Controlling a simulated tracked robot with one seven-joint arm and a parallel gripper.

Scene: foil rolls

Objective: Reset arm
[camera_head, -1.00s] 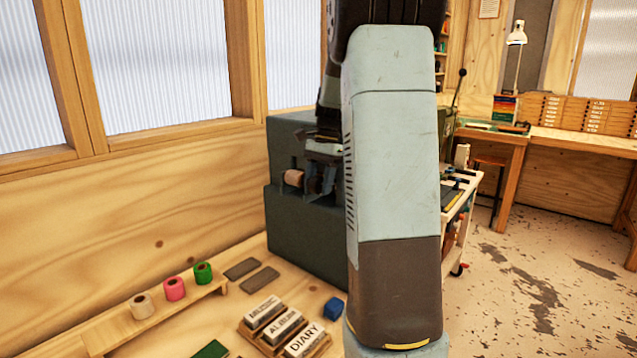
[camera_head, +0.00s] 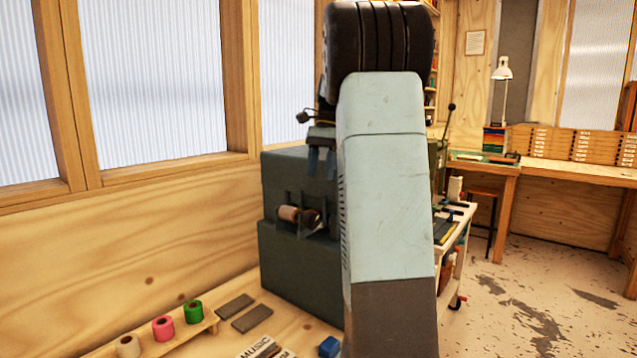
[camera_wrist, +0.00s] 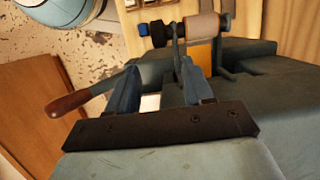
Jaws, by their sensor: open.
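My gripper (camera_head: 321,162) is open and empty, fingers pointing down, in front of the upper part of the dark green machine (camera_head: 285,262). My arm partly hides it in the head view. In the wrist view, the two blue-grey fingers of my gripper (camera_wrist: 160,78) are apart with nothing held between them. A copper-coloured foil roll (camera_head: 290,213) sits on the machine's holder, below and apart from my gripper. The roll also shows at the top of the wrist view (camera_wrist: 203,27).
Cream (camera_head: 129,346), pink (camera_head: 162,328) and green (camera_head: 193,311) rolls stand on a wooden rack at lower left. Two grey slabs, a blue block (camera_head: 329,347) and a partly cut-off label block (camera_head: 258,348) lie nearby. A wheeled cart (camera_head: 455,255) stands behind my arm at right.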

